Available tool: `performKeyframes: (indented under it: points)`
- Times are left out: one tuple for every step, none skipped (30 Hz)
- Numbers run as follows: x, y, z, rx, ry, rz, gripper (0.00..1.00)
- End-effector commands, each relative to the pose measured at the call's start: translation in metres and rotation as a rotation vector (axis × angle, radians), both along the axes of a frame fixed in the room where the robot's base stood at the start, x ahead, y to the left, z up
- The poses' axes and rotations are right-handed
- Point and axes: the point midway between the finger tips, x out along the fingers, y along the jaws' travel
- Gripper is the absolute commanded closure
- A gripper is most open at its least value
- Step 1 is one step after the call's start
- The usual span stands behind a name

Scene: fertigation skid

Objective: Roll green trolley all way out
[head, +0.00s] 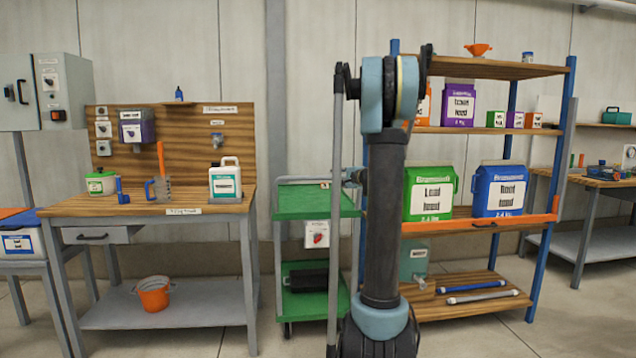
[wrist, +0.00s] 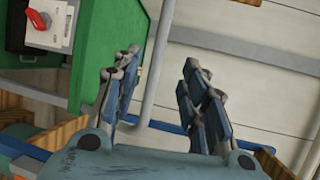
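The green trolley (head: 298,204) stands between the wooden workbench and the shelf rack in the head view. My arm hides its right side. A white panel with a red knob (head: 316,235) hangs under its top tray, and a dark object (head: 308,280) sits on its lower deck. In the wrist view, the trolley's green side (wrist: 105,45) fills the upper left. My gripper (wrist: 160,62) is open. A pale grey bar (wrist: 152,80) runs between its fingers, closer to the left finger, with no clear grip on it. In the head view, my gripper (head: 352,178) is partly hidden behind my arm.
The workbench (head: 150,205) with an orange bucket (head: 153,294) below stands left of the trolley. The shelf rack (head: 545,220) with feed containers stands close on the right. Bare floor (head: 245,340) shows in front.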

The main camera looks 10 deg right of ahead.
Motion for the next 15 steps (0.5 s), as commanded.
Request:
performKeyframes:
  points:
    - [0.003, 0.0, 0.0, 0.001, -0.001, -0.001, 0.6]
    - [0.005, 0.001, -0.001, 0.001, -0.001, -0.001, 0.6]
    - [0.008, 0.002, -0.002, 0.001, -0.001, 0.0, 0.6]
    - [0.011, 0.003, -0.002, 0.001, 0.0, 0.0, 0.6]
    - [0.015, 0.004, -0.003, 0.001, 0.0, 0.0, 0.6]
    - [0.02, 0.007, -0.004, 0.001, 0.0, 0.0, 0.6]
    - [0.024, 0.009, -0.005, 0.001, 0.0, 0.0, 0.6]
    - [0.029, 0.011, -0.006, 0.001, 0.0, 0.0, 0.6]
    - [0.035, 0.013, -0.007, 0.001, 0.0, 0.0, 0.6]
    - [0.039, 0.015, -0.008, 0.001, 0.0, 0.0, 0.6]
    - [0.044, 0.017, -0.009, 0.001, 0.001, 0.0, 0.6]
    - [0.05, 0.02, -0.01, 0.0, 0.001, 0.0, 0.6]
    - [0.055, 0.022, -0.011, 0.0, 0.0, 0.0, 0.6]
    - [0.059, 0.024, -0.012, -0.001, 0.001, 0.0, 0.6]
    - [0.066, 0.026, -0.013, -0.001, 0.001, 0.0, 0.6]
